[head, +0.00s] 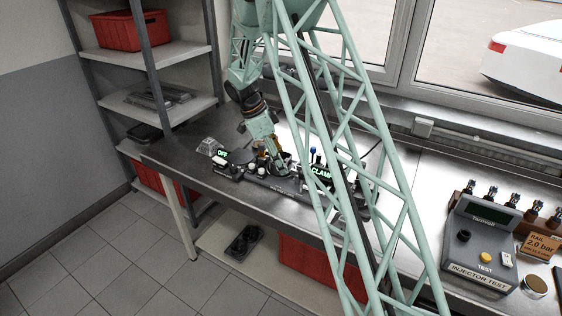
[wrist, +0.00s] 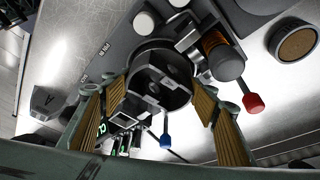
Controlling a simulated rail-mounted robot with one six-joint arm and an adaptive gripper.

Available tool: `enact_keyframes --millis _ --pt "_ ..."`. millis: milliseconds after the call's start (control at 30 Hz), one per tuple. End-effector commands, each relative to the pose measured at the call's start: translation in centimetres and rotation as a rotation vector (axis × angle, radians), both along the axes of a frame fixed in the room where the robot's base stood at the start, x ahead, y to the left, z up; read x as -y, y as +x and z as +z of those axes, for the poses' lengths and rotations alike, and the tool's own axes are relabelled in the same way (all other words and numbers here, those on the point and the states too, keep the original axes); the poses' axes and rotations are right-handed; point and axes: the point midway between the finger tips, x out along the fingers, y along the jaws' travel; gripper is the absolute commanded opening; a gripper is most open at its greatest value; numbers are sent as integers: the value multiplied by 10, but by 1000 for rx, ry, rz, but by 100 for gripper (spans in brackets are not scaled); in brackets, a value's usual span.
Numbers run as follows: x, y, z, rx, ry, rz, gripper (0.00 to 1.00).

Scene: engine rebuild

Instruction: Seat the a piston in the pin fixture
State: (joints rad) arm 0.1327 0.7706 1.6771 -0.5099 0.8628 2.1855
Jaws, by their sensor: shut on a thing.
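My gripper (head: 273,158) reaches down over the pin fixture (head: 284,185) on the steel bench. In the wrist view, the padded fingers of my gripper (wrist: 160,112) stand on both sides of a dark, round metal piston (wrist: 158,82) and are shut on it. The piston is over or in the round place of the pin fixture (wrist: 108,42); I cannot tell whether it rests fully down. The fixture is a grey plate with lettering. A lever with a red knob (wrist: 254,102) and a blue-tipped pin (wrist: 165,141) are close by. In the head view the piston is mostly hidden by my gripper.
Green-lit displays reading OFF (head: 223,153) and CLAMP (head: 321,174) stand by the fixture. My lattice arm hides part of the bench. An injector tester (head: 480,240) stands at the right. A shelf rack (head: 165,55) is at the left. Some bench behind the fixture looks clear.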

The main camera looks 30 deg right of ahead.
Motion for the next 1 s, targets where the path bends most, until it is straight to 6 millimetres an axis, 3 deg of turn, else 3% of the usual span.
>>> enact_keyframes --millis 200,233,400,600,733,1000 --pt "0 0 1 1 0 0 38" --pt "0 0 1 1 0 0 57" --pt "0 0 0 0 0 0 70" --pt "0 0 0 0 0 0 71" --pt "0 0 0 0 0 0 82" --pt "0 0 0 0 0 0 82"
